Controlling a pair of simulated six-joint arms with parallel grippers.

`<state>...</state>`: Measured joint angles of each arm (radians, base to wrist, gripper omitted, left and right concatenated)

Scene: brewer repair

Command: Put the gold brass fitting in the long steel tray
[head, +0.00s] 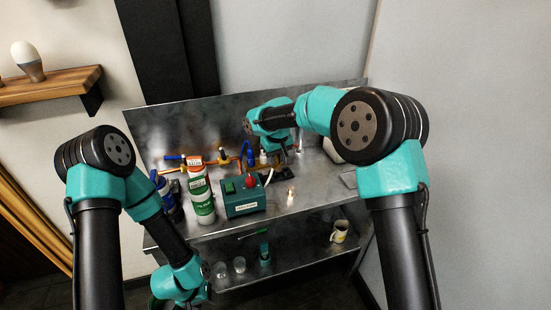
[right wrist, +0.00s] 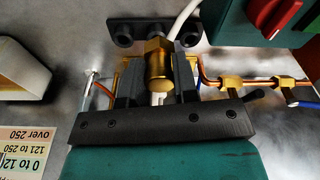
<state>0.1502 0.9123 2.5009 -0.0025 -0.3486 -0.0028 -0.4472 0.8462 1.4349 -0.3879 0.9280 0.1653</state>
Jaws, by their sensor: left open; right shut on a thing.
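The gold brass fitting (right wrist: 158,65) is between the fingers of my right gripper (right wrist: 157,85) in the right wrist view. The right gripper is shut on it, above the steel bench. In the head view the right gripper (head: 282,156) is near the back of the bench, partly hidden by its own arm, and the fitting cannot be made out there. My left gripper (head: 184,290) is low at the bottom left, in front of the bench. It is open, its fingers mostly hidden. I cannot pick out the long steel tray in either view.
A green box with a red knob (head: 243,196) and a white-green can (head: 201,195) stand left of the right gripper. Copper pipework (right wrist: 230,83) is close by. A dark holed block (right wrist: 152,32) lies beyond the fitting.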

